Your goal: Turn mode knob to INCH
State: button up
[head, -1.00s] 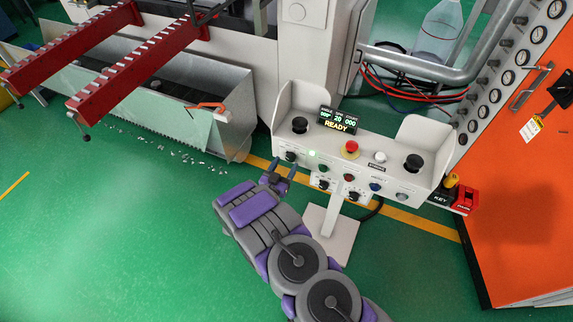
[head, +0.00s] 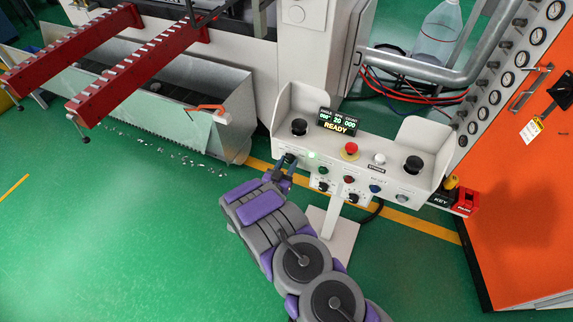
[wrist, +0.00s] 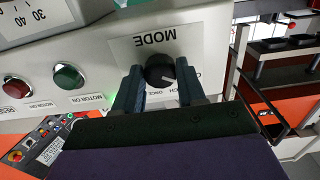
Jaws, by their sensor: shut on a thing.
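The black mode knob (wrist: 160,71) sits on the front face of the white control console (head: 365,163), under the upside-down word MODE in the wrist view. My gripper (wrist: 158,88) is shut on the knob, with one dark finger on each side of it. A white pointer mark on the knob points right and slightly down in the wrist view. Small position labels around the knob are partly hidden by the fingers, so I cannot read which one it points at. In the head view my gripper (head: 283,167) is at the console's left front, hiding most of the knob.
The console's display (head: 338,119) reads READY. A red emergency button (head: 350,150) and black palm buttons (head: 299,127) stand on top. Green (wrist: 68,76) and red (wrist: 14,88) buttons are beside the knob.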

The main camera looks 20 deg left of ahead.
jog(key=shift+c, duration=1)
jog(key=shift+r+m, duration=0.1)
jog(key=shift+m, duration=0.2)
jog(key=shift+r+m+p, duration=0.1)
jog(key=shift+m+p, duration=0.8)
jog(key=shift+p, duration=0.05)
jog(key=m+p, duration=0.3)
jog(key=shift+m, duration=0.3)
jog(key=shift+a+m+p, duration=0.1)
jog(key=shift+m+p, duration=0.8)
jog(key=shift+p, duration=0.15)
